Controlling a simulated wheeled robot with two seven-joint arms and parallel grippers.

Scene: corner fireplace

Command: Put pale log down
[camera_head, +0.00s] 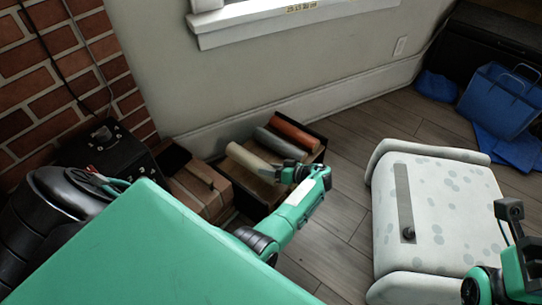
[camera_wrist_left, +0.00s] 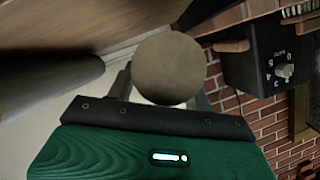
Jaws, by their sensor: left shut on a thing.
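The pale log (camera_head: 247,159) lies lengthwise at the left side of a dark open box (camera_head: 318,155), in the head view. My left gripper (camera_head: 291,173) is shut on its near end, and the fingers hide part of it. In the left wrist view the log's round end (camera_wrist_left: 170,68) shows between the fingers. Whether the log rests on the box floor cannot be told. A grey log (camera_head: 276,145) and a reddish log (camera_head: 297,134) lie to its right.
A brown case (camera_head: 202,188) stands left of the box, with a black device (camera_head: 112,153) by the brick wall. A white wall and window sill are behind. A pale spotted seat (camera_head: 440,215) stands right; blue bags (camera_head: 500,100) lie beyond. Wooden floor between is clear.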

